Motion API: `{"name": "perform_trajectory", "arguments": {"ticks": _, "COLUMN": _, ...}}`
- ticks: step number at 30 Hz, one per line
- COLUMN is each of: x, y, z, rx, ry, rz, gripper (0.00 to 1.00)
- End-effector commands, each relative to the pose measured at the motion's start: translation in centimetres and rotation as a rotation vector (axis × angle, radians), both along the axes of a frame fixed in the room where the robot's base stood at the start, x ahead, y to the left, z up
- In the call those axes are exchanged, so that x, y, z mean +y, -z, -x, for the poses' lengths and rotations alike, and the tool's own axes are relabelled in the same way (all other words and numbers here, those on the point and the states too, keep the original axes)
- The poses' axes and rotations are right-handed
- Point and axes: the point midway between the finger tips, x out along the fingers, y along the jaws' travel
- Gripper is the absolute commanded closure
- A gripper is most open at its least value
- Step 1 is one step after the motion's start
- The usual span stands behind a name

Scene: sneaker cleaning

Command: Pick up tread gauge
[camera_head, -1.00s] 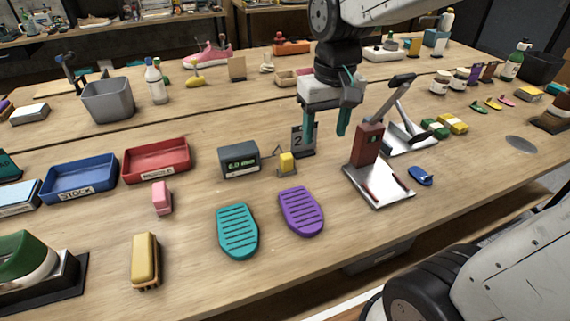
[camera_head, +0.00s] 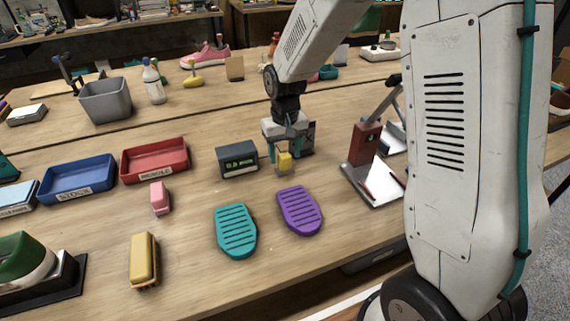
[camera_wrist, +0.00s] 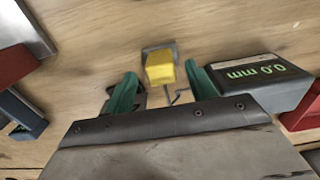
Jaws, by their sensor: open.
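The tread gauge appears as a dark grey box (camera_head: 238,160) with a green display and a small yellow probe (camera_head: 285,163) standing to its right. In the wrist view the box (camera_wrist: 258,80) reads 0.0 mm at the right. There the yellow probe (camera_wrist: 160,67) sits in a grey holder, with a thin dark cable beside it. My gripper (camera_head: 282,153) is open and points down over the probe. In the wrist view the probe lies between and just past the green fingers. I cannot tell whether they touch it.
Purple (camera_head: 299,211) and teal (camera_head: 236,231) ridged soles lie in front. A dark red block on a metal plate (camera_head: 384,187) stands to the right. A dark numbered stand (camera_head: 309,138) is close behind my gripper. Red (camera_head: 155,160) and blue (camera_head: 79,179) trays are at the left.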

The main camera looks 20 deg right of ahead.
Motion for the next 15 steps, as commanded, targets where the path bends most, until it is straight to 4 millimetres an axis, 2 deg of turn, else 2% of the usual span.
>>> {"name": "perform_trajectory", "arguments": {"ticks": 3, "x": 0.2, "y": 2.0, "z": 0.3, "rx": 0.004, "ry": 0.000, "rz": 0.000, "gripper": 0.44}}
{"name": "perform_trajectory", "arguments": {"ticks": 6, "x": 0.2, "y": 2.9, "z": 0.3, "rx": 0.002, "ry": 0.000, "rz": 0.000, "gripper": 0.44}}
{"name": "perform_trajectory", "arguments": {"ticks": 14, "x": 0.3, "y": 3.2, "z": 0.3, "rx": 0.000, "ry": -0.001, "rz": 0.000, "gripper": 0.44}}
{"name": "perform_trajectory", "arguments": {"ticks": 15, "x": 0.3, "y": 3.2, "z": 0.3, "rx": 0.000, "ry": -0.001, "rz": 0.000, "gripper": 0.49}}
